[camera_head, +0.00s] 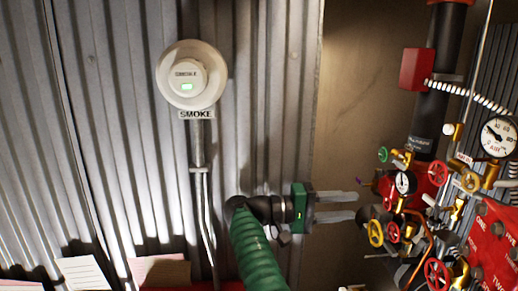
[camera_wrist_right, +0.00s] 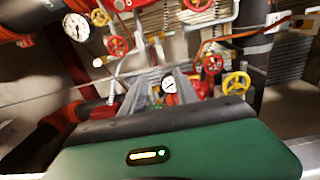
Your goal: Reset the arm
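My right gripper (camera_head: 354,206) shows in the head view, at the end of my green arm that rises from the bottom centre. Its two grey fingers point right, parallel, with a clear gap and nothing between them. The fingertips are just left of the red valve assembly (camera_head: 396,187) and appear apart from it, though depth is hard to judge. In the right wrist view the gripper (camera_wrist_right: 162,78) points at red valves and a small gauge (camera_wrist_right: 169,86), seen between the fingers. My left gripper is in neither view.
A smoke detector (camera_head: 190,76) is on the corrugated wall (camera_head: 115,130). Valve handwheels, pipes, a pressure gauge (camera_head: 499,137) and a red panel (camera_head: 492,245) crowd the right. A red box (camera_head: 417,69) is by a black pipe (camera_head: 436,110). Free space lies above the gripper.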

